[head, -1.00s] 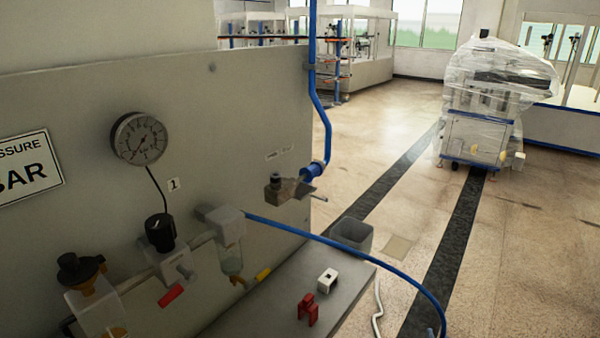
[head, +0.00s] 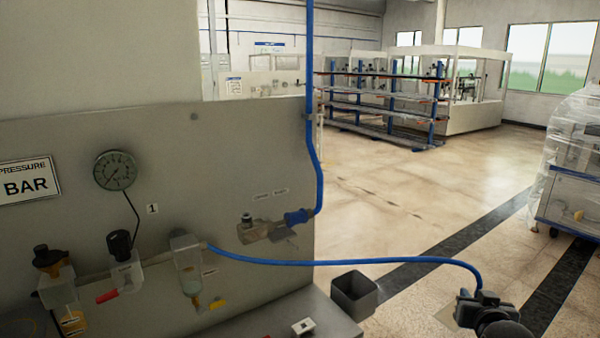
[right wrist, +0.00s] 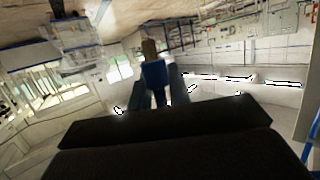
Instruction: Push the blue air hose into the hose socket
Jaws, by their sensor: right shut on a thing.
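A blue air hose (head: 350,261) runs from the clear-bowled unit on the grey panel, arcs right and bends down into my right gripper (head: 478,299) at the lower right. In the right wrist view, my gripper (right wrist: 158,90) is shut on the hose's end piece (right wrist: 153,74), a blue sleeve with a brownish tip pointing away. A metal fitting (head: 262,230) with a blue collar (head: 298,216) sits at the panel's right edge and looks like the hose socket; its opening cannot be made out. My right gripper is well to its right and lower. My left gripper is not in view.
A second blue hose (head: 311,100) comes down the panel edge to the collar. A gauge (head: 115,171), knobs and a red lever (head: 107,297) are on the panel. A grey bin (head: 354,295) stands beside the shelf.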

